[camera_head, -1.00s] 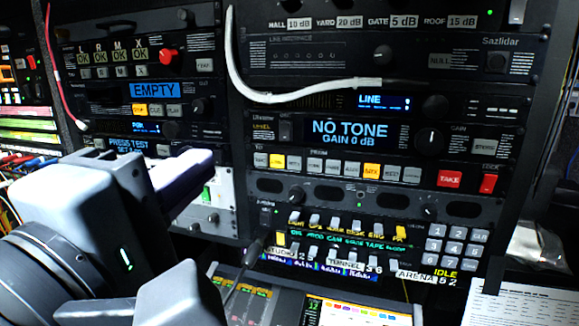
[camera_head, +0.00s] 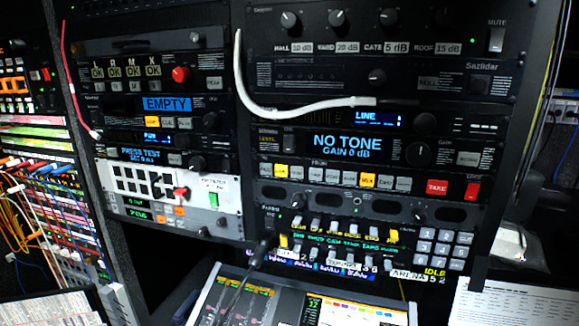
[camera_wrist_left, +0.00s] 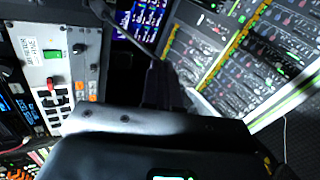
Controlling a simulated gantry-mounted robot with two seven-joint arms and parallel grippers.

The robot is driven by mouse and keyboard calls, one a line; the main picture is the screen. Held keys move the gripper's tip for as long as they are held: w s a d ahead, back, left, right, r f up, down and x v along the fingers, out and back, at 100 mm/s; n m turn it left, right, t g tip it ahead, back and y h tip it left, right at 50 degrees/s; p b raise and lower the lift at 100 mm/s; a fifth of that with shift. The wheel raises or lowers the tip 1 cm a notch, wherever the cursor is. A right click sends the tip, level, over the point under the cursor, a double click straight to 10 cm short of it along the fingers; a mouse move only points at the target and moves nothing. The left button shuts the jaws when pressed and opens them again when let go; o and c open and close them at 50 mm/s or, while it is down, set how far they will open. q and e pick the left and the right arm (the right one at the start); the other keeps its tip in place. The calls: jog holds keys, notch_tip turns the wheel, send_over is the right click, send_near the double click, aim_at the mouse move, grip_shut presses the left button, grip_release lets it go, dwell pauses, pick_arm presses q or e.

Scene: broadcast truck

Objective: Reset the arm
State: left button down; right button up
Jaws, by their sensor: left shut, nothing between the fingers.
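My left arm is out of the head view. The left wrist view shows my left gripper (camera_wrist_left: 160,82) as a dark shape, its fingers shut and empty. Beyond it lie the mixing console (camera_wrist_left: 245,60) and the white switch panel (camera_wrist_left: 45,65) with a green and a red switch. The gripper appears apart from both. In the head view the white panel (camera_head: 205,204) is fully uncovered, its red switch (camera_head: 181,192) and green switch (camera_head: 213,200) visible. My right gripper is in neither current view.
The right rack reads NO TONE on its display (camera_head: 347,145). A white cable (camera_head: 290,110) hangs across it. The console (camera_head: 250,300) juts out below the racks. Orange and blue patch cables (camera_head: 40,185) hang at the left. A paper sheet (camera_head: 510,300) lies at the lower right.

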pick_arm(q)
jog(key=s+a+f+g+p, duration=0.1)
jog(key=s+a+f+g, duration=0.2)
jog(key=f, duration=0.8)
jog(key=s+a+f+m+g+y+p, duration=0.1)
jog(key=s+a+f+m+g, duration=0.1)
jog(key=s+f+m, duration=0.6)
jog(key=s+a+f+m+g+y+p, duration=0.1)
jog(key=s+a+f+m, duration=0.3)
jog(key=s+f+m, duration=0.4)
jog(key=s+m+g+p, duration=0.1)
jog(key=s+m, duration=0.2)
jog(key=s, duration=0.1)
jog(key=shift+g, duration=0.4)
jog(key=shift+s, duration=0.1)
